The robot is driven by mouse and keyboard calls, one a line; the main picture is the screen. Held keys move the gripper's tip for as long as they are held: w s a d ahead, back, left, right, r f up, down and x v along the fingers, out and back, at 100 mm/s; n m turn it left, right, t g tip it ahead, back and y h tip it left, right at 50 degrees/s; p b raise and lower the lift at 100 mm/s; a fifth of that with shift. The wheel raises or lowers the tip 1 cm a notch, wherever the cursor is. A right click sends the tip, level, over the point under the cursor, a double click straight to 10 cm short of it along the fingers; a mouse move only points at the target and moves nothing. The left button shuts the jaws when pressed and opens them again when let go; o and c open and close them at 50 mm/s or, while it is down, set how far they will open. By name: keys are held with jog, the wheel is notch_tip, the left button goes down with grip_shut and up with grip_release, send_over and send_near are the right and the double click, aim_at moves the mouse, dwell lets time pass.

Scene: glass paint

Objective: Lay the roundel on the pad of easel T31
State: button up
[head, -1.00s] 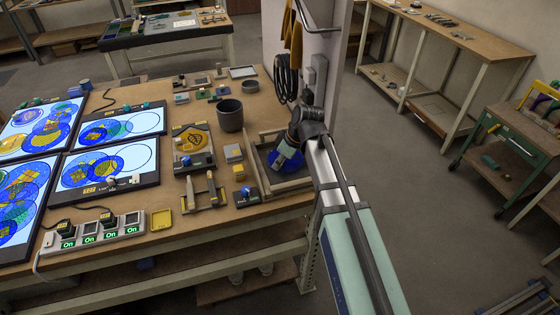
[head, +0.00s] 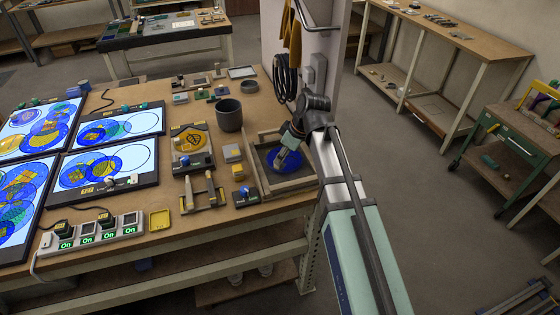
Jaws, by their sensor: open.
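A round blue disc (head: 291,162), which looks like the roundel, lies in a shallow wood-framed tray (head: 309,181) at the right end of the bench. My gripper (head: 283,156) is open and points down over the disc's left part, hiding some of it. I cannot tell whether the fingertips touch it. Glowing light panels with blue and yellow round pieces stand at the left, including a lower middle one (head: 138,157) and an upper middle one (head: 143,122). The labels are too small to read, so I cannot tell which thing is easel T31.
A dark grey pot (head: 229,115) stands behind and left of the tray. A pale pillar (head: 314,60) rises behind my arm.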

jog(key=b+v, duration=0.1)
jog(key=v, duration=0.7)
dwell(1.0)
